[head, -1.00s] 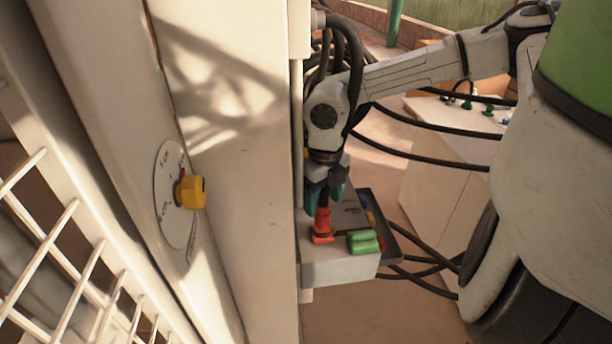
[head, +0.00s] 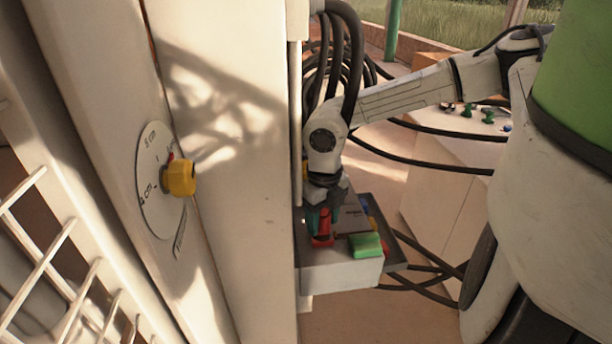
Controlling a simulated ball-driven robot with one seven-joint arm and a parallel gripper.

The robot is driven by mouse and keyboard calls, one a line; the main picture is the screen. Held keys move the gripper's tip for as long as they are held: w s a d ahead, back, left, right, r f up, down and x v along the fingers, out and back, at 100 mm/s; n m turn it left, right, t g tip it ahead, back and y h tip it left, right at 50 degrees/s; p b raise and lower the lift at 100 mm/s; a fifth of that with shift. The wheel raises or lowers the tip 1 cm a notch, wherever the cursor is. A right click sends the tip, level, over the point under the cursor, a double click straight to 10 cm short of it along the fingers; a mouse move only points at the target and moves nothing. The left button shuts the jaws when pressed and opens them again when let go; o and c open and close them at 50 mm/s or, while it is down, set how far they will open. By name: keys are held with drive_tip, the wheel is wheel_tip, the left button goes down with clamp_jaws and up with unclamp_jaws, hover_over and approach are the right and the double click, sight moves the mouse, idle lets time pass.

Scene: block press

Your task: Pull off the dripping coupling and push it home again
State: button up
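The red coupling (head: 322,241) stands at the front left of a light grey box top (head: 340,268) fixed beside the white panel. My gripper (head: 323,220) points down over it, with a teal finger on each side of its upper part. Red shows between the fingers, but whether they press on it is too small to tell. The coupling's top is hidden by my gripper. No drip can be made out.
The white panel (head: 225,170) with a yellow knob (head: 180,178) stands close on the left. Black hoses (head: 425,130) hang behind and right.

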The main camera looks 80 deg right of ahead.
clamp_jaws()
drive_tip(key=shift+r, duration=0.1)
drive_tip(key=shift+r+p, duration=1.45)
drive_tip(key=shift+r, duration=0.95)
